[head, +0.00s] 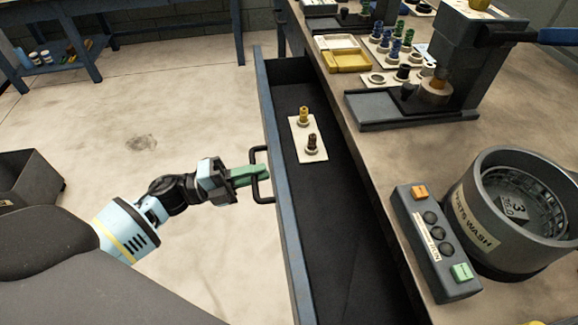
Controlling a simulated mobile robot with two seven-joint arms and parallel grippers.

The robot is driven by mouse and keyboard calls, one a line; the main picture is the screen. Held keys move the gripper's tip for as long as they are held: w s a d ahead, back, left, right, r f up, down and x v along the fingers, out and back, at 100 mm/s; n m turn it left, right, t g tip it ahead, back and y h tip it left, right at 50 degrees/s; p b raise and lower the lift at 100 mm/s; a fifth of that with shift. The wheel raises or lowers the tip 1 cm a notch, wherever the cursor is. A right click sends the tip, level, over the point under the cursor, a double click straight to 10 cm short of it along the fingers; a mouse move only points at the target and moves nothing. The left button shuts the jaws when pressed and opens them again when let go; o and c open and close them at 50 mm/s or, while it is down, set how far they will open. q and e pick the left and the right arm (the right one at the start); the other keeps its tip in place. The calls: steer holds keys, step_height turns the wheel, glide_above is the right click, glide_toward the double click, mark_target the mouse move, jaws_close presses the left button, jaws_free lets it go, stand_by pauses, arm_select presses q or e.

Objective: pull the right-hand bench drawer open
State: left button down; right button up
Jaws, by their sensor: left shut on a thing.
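The drawer (286,225) stands well out from under the bench, its dark inside open to view. Its blue-grey front has a black bar handle (257,190). My left gripper (261,172), with green fingers, is shut on this handle from the outer side. Inside the drawer lies a pale card (309,148) bearing a yellow plug-like piece (303,116) and a brown one (312,143). The near end of the drawer runs out of the frame. My right gripper is not in view.
The bench top (385,148) holds a button box (437,245), a round parts-wash basin (515,212), a dark press-like stand (465,70) and yellow trays (347,61). A dark bin (25,185) stands at the left. The floor (180,90) beyond my arm is clear.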

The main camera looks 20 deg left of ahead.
arm_select(q)
steer(key=r+v, duration=0.1)
steer(key=v, duration=0.7)
steer(key=shift+s+a+r, duration=0.15)
steer(key=shift+a+r, duration=0.1)
steer(key=c, duration=1.8)
jaws_free()
steer(key=b+v, duration=0.1)
steer(key=v, duration=0.6)
steer(key=shift+s+a, duration=0.25)
steer(key=shift+a, duration=0.05)
